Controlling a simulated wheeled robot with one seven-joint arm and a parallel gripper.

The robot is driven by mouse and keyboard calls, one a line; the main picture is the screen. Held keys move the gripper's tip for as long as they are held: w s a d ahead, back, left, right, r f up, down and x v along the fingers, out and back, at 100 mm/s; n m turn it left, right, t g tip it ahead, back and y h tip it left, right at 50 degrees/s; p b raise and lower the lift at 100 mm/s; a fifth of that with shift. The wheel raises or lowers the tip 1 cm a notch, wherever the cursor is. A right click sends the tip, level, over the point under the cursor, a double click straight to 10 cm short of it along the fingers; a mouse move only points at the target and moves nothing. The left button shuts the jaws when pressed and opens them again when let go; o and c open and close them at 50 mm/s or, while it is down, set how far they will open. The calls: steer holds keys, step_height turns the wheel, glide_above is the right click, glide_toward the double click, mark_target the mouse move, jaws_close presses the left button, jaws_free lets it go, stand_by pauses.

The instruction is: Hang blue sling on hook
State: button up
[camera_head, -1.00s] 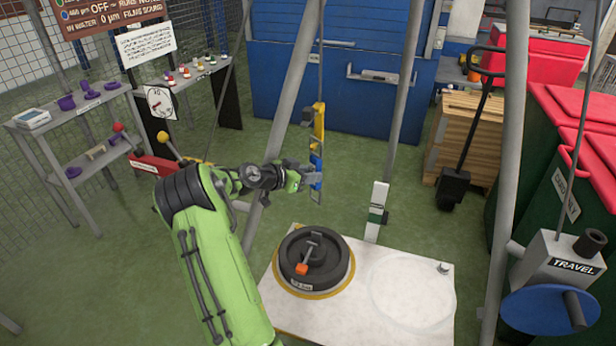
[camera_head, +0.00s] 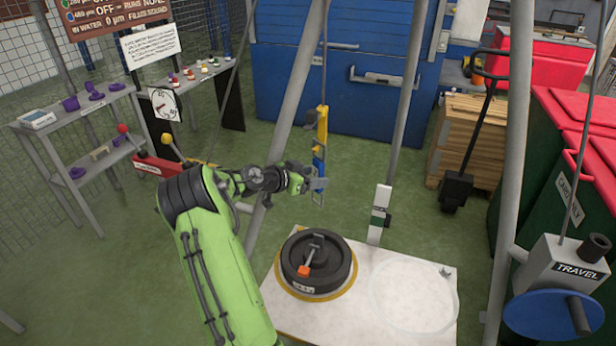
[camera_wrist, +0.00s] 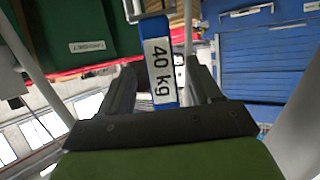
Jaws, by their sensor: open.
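The blue sling (camera_head: 319,156) hangs upright just below the yellow hook piece (camera_head: 321,122), which is on a vertical line. At this size I cannot tell how its top loop meets the hook. In the wrist view the blue sling (camera_wrist: 161,68) carries a white "40 kg" label and stands between my fingers. My gripper (camera_head: 317,184) is open at the sling's lower part, with its fingers apart on both sides of it. In the wrist view my gripper (camera_wrist: 160,85) shows a gap beside the sling.
A dark round weight (camera_head: 318,262) with an orange-tipped handle sits on the white board (camera_head: 365,320) below. Grey frame poles (camera_head: 402,120) rise on both sides of the hook. A "TRAVEL" box with a blue wheel (camera_head: 555,312) stands at right.

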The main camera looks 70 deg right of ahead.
steer(key=p+v, duration=0.1)
steer(key=v, duration=1.4)
steer(key=shift+w+a+p, duration=0.3)
steer(key=shift+p, duration=0.1)
steer(key=w+a+r+n+t+y+p, duration=0.1)
steer(key=w+a+r+n+t+y, duration=0.2)
steer(key=a, duration=0.4)
steer(key=w+a+r+n+t+p, duration=0.2)
steer(key=a+r+n+t, duration=0.15)
steer(key=a, duration=0.35)
steer(key=w+a+r+n+t+y+p, duration=0.1)
steer(key=w+a+r+n+t+y, duration=0.2)
steer(key=a, duration=0.4)
steer(key=s+a+r+n+t+y+p, duration=0.1)
steer(key=s+a+n, duration=0.4)
steer(key=a, duration=0.6)
steer(key=s+a+r+n+t+y+p, duration=0.2)
steer(key=s+a+n, duration=0.4)
steer(key=a+n, duration=0.4)
steer(key=shift+a+r+t+y, duration=0.35)
steer(key=shift+a+r+y, duration=0.1)
steer(key=shift+a+y, duration=0.45)
steer(key=shift+w+d+n, duration=0.1)
steer(key=shift+n, duration=0.15)
